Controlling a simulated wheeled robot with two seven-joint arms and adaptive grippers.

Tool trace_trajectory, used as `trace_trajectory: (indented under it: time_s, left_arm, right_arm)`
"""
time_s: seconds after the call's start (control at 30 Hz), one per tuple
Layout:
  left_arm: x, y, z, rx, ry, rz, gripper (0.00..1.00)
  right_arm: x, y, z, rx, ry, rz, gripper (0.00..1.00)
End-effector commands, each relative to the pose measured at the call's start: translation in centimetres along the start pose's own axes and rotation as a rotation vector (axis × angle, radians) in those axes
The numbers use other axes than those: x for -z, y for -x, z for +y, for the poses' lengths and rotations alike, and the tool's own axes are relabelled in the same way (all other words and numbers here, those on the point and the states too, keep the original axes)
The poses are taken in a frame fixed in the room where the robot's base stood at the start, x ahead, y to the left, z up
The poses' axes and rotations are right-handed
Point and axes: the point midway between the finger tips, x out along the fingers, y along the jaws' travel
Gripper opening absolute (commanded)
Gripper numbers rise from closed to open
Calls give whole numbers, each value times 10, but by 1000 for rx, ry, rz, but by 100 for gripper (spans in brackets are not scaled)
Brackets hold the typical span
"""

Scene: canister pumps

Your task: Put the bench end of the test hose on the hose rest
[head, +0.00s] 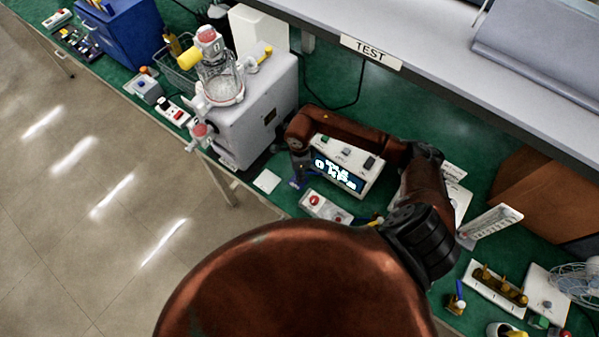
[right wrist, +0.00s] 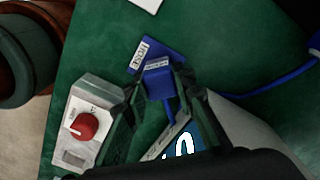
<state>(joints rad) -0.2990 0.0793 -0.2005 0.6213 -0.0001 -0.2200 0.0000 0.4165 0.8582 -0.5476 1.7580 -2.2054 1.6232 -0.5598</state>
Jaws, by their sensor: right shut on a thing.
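My right gripper (right wrist: 155,95) is shut on a small blue block with a white label (right wrist: 158,82), which I take to be the bench end of the test hose. Another blue piece with a white label (right wrist: 160,48), probably the hose rest, lies right behind the block on the green bench. Blue hose (right wrist: 262,94) runs to the right. In the head view my right gripper (head: 298,176) is low over the bench, left of the display unit. My left gripper is out of view.
The display unit (head: 345,165) stands close beside the right gripper. A box with a red knob (head: 325,207) is in front. A grey cabinet with a glass pump (head: 262,115) is at left. A white card (head: 266,181) lies on the bench near its front edge.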

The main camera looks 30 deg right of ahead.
Motion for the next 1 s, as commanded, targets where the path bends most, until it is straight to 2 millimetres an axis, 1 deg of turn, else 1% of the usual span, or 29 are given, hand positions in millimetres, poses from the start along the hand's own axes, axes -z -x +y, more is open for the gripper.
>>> trace_trajectory:
  time_s: [0.23, 0.33, 0.37, 0.6, 0.87, 1.0]
  left_arm:
    - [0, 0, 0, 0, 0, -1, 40]
    - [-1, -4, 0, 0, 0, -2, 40]
    - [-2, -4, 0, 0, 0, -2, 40]
    - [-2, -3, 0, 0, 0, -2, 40]
    - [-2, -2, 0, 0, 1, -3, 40]
    - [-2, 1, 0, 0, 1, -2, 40]
  right_arm:
    - [0, -1, -1, 2, 1, -1, 0]
    - [0, -4, 0, 1, 1, 0, 0]
    - [0, -5, 0, 1, 1, 0, 25]
    - [0, -3, 0, 1, 1, 0, 41]
    - [0, -3, 0, 1, 1, -1, 41]
    - [0, 4, -1, 4, 1, -2, 41]
